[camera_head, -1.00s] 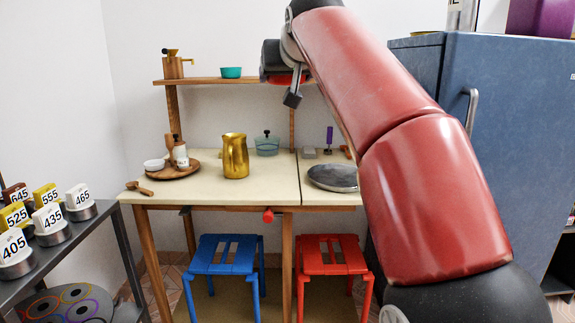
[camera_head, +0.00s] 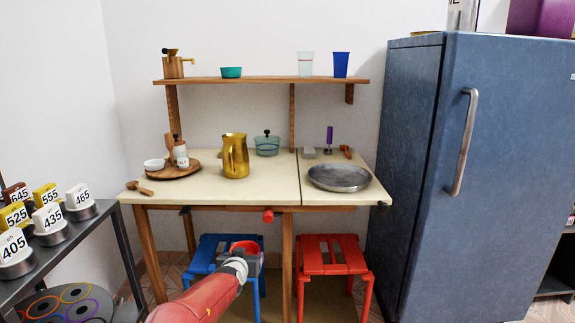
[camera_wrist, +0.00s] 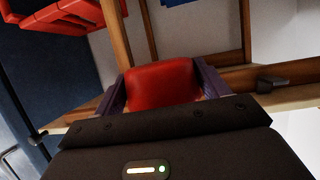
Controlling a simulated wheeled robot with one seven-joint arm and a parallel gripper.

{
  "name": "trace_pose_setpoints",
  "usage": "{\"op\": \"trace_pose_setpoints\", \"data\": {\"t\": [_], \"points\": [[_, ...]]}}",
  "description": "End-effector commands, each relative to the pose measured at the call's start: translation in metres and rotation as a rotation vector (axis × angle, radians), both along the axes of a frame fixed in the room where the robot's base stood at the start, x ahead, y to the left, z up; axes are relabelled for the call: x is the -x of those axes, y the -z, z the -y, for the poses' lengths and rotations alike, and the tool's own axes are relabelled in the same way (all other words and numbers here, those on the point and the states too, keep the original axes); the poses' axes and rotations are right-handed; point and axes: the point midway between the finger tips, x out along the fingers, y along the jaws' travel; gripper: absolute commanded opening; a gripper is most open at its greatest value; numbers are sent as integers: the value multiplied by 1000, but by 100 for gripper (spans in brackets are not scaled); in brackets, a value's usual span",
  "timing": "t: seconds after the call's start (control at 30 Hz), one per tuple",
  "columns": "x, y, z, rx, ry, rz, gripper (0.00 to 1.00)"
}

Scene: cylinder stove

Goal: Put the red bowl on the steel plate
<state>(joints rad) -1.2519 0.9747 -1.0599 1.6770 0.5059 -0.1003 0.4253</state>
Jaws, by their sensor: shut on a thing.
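The red bowl (camera_head: 245,247) is held at the end of my arm, in front of the blue stool and below the table top. My gripper (camera_head: 240,260) is shut on it. In the wrist view the red bowl (camera_wrist: 162,84) sits between the two dark fingers of my gripper (camera_wrist: 160,90). The steel plate (camera_head: 339,178) is a round grey dish on the right part of the table, and it looks empty. The bowl is apart from the plate, lower and to its left.
On the table (camera_head: 230,188) stand a gold pitcher (camera_head: 235,157), a glass pot (camera_head: 267,145) and a wooden tray (camera_head: 185,173). A shelf (camera_head: 265,80) holds cups above. A blue stool (camera_head: 226,250) and a red stool (camera_head: 330,255) stand below. A blue fridge (camera_head: 420,170) is at right.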

Motion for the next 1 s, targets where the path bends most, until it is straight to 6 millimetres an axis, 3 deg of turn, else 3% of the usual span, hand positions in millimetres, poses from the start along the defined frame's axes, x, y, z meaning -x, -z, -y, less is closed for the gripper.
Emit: {"op": "trace_pose_setpoints", "data": {"t": [0.03, 0.2, 0.5, 0.67, 0.8, 1.0], "points": [[5, 25, 2, 14, 27, -3, 51], [22, 86, 18, 14, 136, -2, 51], [57, 166, 66, 9, 343, 2, 52], [75, 192, 97, 6, 447, 2, 52], [94, 208, 135, 4, 552, 1, 52], [121, 205, 194, -4, 693, -1, 52]]}}
